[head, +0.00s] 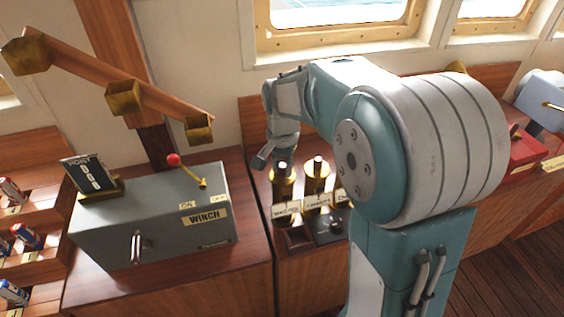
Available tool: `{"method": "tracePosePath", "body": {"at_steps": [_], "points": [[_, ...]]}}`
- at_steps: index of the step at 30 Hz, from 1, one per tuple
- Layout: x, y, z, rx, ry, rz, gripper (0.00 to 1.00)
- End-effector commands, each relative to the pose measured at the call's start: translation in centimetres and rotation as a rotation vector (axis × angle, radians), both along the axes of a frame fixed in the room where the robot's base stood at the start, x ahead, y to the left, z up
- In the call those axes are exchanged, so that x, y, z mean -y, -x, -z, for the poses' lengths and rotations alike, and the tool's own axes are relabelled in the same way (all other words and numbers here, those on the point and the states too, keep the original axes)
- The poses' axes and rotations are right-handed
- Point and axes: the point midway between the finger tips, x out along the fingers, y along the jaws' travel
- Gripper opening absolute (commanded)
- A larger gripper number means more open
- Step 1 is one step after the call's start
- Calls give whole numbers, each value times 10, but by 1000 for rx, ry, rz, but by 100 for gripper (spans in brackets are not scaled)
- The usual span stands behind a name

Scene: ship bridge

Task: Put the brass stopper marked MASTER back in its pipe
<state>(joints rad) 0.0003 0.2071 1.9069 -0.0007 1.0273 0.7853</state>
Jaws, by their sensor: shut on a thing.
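Brass voice pipes stand in a row on the wooden console behind my arm. The left pipe (283,185) and the middle pipe (317,178) show, each with a pale-topped piece at its upper end. A third pipe is mostly hidden by my arm. White label plates sit in front of them; I cannot read MASTER on any. My gripper (268,153) points down just left of and above the left pipe, close to it. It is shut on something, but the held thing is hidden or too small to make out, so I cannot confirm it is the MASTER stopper.
A grey winch box (155,220) with a red-knobbed lever (187,170) stands to the left. A sloping wooden rail (150,95) with brass cups hangs above it. A red box (525,152) is at right.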

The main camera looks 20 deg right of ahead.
Motion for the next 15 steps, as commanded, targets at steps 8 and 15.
{"method": "tracePosePath", "body": {"at_steps": [8,15], "points": [[0,0,0,0,0,0,0],[0,0,0,0,0,0,71]]}}
